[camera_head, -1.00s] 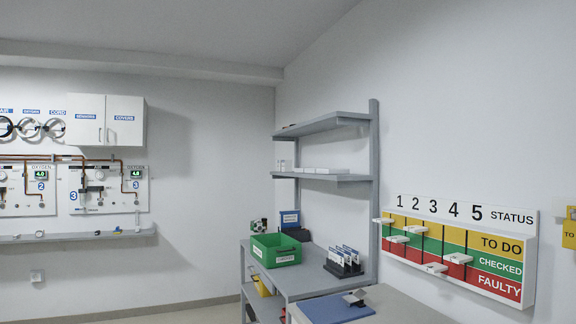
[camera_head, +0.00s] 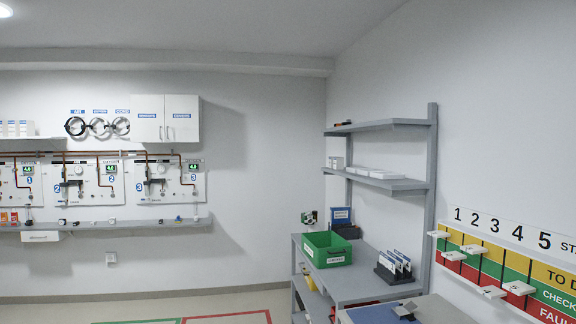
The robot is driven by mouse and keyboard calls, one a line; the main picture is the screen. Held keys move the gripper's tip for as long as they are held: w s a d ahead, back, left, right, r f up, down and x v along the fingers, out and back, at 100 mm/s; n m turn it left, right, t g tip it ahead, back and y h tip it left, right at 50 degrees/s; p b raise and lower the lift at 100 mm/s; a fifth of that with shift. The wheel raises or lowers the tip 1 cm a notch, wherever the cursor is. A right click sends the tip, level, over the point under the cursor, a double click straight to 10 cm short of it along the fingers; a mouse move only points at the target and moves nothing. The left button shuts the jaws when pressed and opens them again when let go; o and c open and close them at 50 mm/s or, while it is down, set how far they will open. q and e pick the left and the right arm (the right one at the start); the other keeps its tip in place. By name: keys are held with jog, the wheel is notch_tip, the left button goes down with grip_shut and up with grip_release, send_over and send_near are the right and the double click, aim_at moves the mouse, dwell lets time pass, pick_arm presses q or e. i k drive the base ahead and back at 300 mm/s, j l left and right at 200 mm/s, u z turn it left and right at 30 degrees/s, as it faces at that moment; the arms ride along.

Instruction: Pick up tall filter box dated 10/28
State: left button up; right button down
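No box with a readable date 10/28 shows in the head view. Small upright white boxes (camera_head: 337,163) stand on the middle shelf of the grey rack, with low flat white boxes (camera_head: 372,172) to their right. Several pale upright items (camera_head: 16,129) stand on a wall shelf at the far left. All of these are too small for me to read any date or tell whether they are filter boxes. Neither of my grippers is in view.
A grey workbench (camera_head: 365,285) below the rack holds a green bin (camera_head: 327,250) and a black holder with upright cards (camera_head: 394,266). A status board (camera_head: 520,270) hangs at right. A wall ledge (camera_head: 150,225) runs left. Open floor lies at front left.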

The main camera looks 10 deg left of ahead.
aim_at(338, 162)
jog(key=i+j+u, duration=0.15)
jog(key=i+u, duration=0.55)
jog(key=i, duration=4.4)
jog(key=i+j+z, duration=0.1)
jog(key=i+z, duration=0.2)
jog(key=i, duration=0.25)
jog(key=i+j+z, duration=0.25)
jog(key=i, duration=0.3)
jog(key=z, duration=1.75)
